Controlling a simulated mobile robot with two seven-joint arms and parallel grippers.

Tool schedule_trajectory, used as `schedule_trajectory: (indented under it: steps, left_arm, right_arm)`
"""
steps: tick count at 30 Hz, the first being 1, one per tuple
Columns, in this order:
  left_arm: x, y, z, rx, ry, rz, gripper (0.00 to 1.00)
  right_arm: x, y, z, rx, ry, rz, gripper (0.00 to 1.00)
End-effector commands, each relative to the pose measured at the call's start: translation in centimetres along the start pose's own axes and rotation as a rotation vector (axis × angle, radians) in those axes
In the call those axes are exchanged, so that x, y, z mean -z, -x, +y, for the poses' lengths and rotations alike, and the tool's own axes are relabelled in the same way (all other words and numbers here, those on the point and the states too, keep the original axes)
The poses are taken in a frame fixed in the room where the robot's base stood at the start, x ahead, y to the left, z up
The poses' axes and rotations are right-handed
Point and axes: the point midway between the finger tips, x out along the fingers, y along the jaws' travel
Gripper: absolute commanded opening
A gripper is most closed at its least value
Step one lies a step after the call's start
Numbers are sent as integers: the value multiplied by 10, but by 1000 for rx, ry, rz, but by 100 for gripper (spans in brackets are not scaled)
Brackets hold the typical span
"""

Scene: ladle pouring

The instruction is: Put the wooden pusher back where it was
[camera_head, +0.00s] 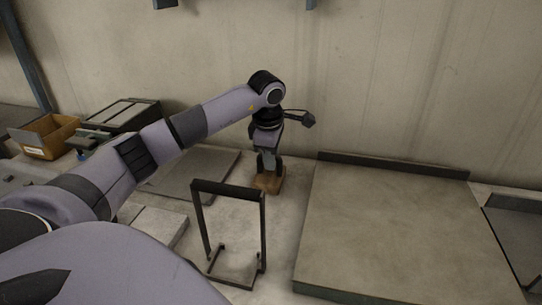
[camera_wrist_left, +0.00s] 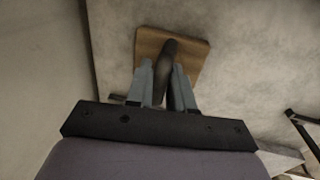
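The wooden pusher (camera_head: 268,182) has a flat square wooden base and a dark upright handle. In the head view its base is at the table surface near the wall, between a dark frame stand and the big raised board. In the left wrist view its base (camera_wrist_left: 195,52) and handle (camera_wrist_left: 168,62) show plainly. My left gripper (camera_head: 267,157) points down over it, its fingers (camera_wrist_left: 166,85) on both sides of the handle and seemingly closed on it. Whether the base rests fully on the table is hard to tell. My right gripper is not in view.
A dark upright frame stand (camera_head: 230,187) stands in front of the pusher. A large raised board (camera_head: 400,230) fills the right. A flat grey plate (camera_head: 190,174) lies to the left. A cardboard box (camera_head: 45,137) and a dark case (camera_head: 125,115) are at far left.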

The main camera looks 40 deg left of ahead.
Motion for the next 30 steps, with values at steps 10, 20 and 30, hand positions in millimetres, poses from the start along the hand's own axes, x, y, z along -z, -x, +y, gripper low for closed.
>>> schedule_trajectory:
  steps: [10, 20, 30]
  left_arm:
    - [0, 0, 0, 1, 1, 1, 46]
    - [0, 43, 2, -4, 1, -1, 46]
    - [0, 109, 2, -2, 1, -1, 46]
  right_arm:
    - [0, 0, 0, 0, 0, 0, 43]
    - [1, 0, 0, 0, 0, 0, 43]
    - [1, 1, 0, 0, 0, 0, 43]
